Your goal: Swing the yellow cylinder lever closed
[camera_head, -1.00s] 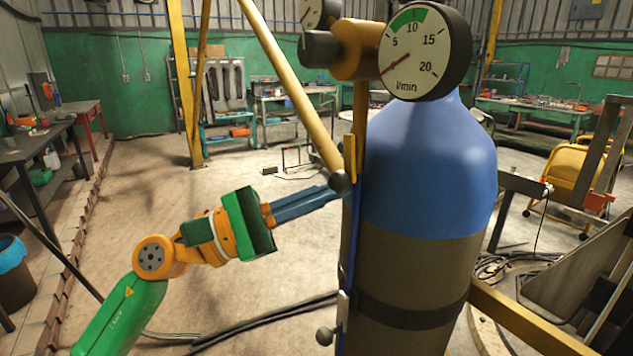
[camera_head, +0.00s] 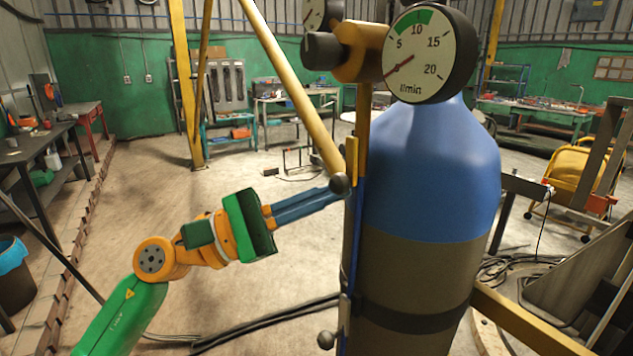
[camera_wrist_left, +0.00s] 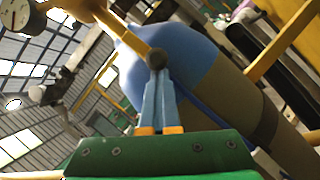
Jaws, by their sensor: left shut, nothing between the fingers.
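The blue and dark cylinder (camera_head: 430,175) stands upright right of centre. It also shows in the wrist view (camera_wrist_left: 205,65). A narrow yellow lever part (camera_head: 351,158) is upright along its left side, with a dark round knob (camera_head: 340,184) beside its lower end. The knob also shows in the wrist view (camera_wrist_left: 156,59). My left gripper (camera_head: 345,189) is shut and empty, with its blue fingertips at the knob. They look in contact, but I cannot be sure. In the wrist view, the closed fingertips (camera_wrist_left: 158,72) sit just below the knob. My right gripper is not in view.
A round gauge (camera_head: 425,52) sits above the cylinder. A long yellow beam (camera_head: 295,85) slants down toward the knob. Dark cables (camera_head: 265,322) lie on the floor. The floor left of my arm is open.

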